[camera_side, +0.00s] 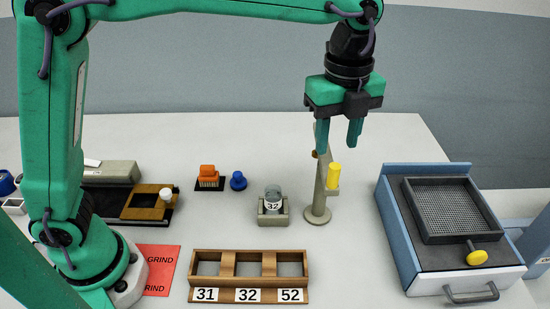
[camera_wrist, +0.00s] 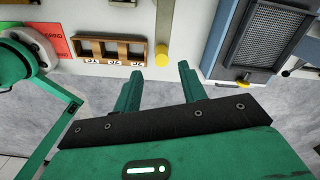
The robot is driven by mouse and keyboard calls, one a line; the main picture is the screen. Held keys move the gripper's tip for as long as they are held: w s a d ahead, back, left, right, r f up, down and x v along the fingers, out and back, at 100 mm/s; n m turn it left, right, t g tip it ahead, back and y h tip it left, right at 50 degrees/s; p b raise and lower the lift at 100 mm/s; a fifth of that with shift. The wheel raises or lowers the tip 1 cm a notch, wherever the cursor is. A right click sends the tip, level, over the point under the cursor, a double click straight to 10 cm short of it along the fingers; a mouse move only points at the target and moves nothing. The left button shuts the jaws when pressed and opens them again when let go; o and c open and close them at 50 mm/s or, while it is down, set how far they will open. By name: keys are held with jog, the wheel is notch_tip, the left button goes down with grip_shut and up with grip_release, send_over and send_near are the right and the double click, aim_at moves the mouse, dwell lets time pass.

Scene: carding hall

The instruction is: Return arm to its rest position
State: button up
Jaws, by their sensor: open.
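My gripper (camera_side: 338,134) is open and empty. In the side view it hangs in the air, fingers down, above and a little behind the beige stand (camera_side: 320,190) with a yellow cylinder (camera_side: 334,175) on its side. In the wrist view the two green fingers (camera_wrist: 158,88) are apart with nothing between them, and the yellow cylinder shows (camera_wrist: 161,55) beyond them. My arm reaches from the left across the top of the side view.
A wooden rack (camera_side: 249,294) labelled 31, 32 and 52 stands in front. A jar (camera_side: 273,194) marked 32 sits in a small holder. A blue sieve box (camera_side: 400,236) stands right. A red mat (camera_side: 160,262), an orange brush (camera_side: 207,174) and a blue knob (camera_side: 238,181) are left.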

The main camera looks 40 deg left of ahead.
jog(key=s+a+r+n+t, duration=0.1)
jog(key=s+a+n+t, duration=0.1)
jog(key=s+a+n, duration=0.5)
jog(key=s+a+n+t, duration=0.2)
jog(key=s+a+n, duration=0.2)
jog(key=a+n, duration=0.7)
jog(key=s+a+f+n+t, duration=0.1)
jog(key=s+a+f+n, duration=0.3)
jog(key=s+a+n, duration=0.1)
jog(key=shift+s+a+t, duration=0.3)
jog(key=shift+s+a, duration=0.35)
jog(key=shift+a, duration=0.3)
